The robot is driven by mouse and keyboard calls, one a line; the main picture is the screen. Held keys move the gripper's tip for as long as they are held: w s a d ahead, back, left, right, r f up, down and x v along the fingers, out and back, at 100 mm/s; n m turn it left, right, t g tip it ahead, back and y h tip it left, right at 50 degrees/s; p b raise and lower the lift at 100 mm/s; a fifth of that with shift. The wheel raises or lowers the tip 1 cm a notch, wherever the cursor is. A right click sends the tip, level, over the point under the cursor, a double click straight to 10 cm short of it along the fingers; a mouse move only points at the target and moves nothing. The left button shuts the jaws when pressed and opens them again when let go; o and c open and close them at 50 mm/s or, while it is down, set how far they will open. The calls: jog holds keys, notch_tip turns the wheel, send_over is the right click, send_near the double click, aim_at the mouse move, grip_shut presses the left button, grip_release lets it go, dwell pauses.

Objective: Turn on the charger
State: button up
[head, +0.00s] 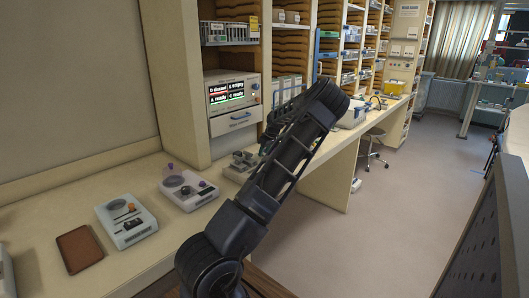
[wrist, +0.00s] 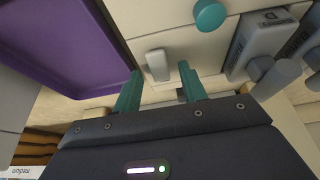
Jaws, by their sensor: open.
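In the wrist view my gripper (wrist: 160,69) has two teal fingers spread apart with nothing held between them. A small light grey rocker or lever (wrist: 157,65) on a pale casing (wrist: 190,42) shows between the fingertips. This casing may be the charger; no label naming it is legible. A round teal knob (wrist: 210,15) sits above the lever, and grey blocks (wrist: 257,45) stand at the right. I cannot tell whether the fingers touch the lever. In the head view my arm hides the gripper, near a small grey device (head: 241,166) on the counter.
A purple tray (wrist: 70,40) lies left of the fingers. In the head view a lit display unit (head: 233,92) stands in the shelving. Two pale devices (head: 126,221) (head: 189,189) and a brown tray (head: 80,249) lie on the counter. The floor (head: 390,220) at right is clear.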

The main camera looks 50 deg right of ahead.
grip_shut()
jog(key=shift+w+g, duration=0.15)
jog(key=shift+g, duration=0.15)
jog(key=shift+w+g, duration=0.25)
jog(key=shift+g, duration=0.65)
jog(key=shift+w+f+g, duration=0.1)
jog(key=shift+w+g, duration=0.2)
jog(key=shift+g, duration=0.9)
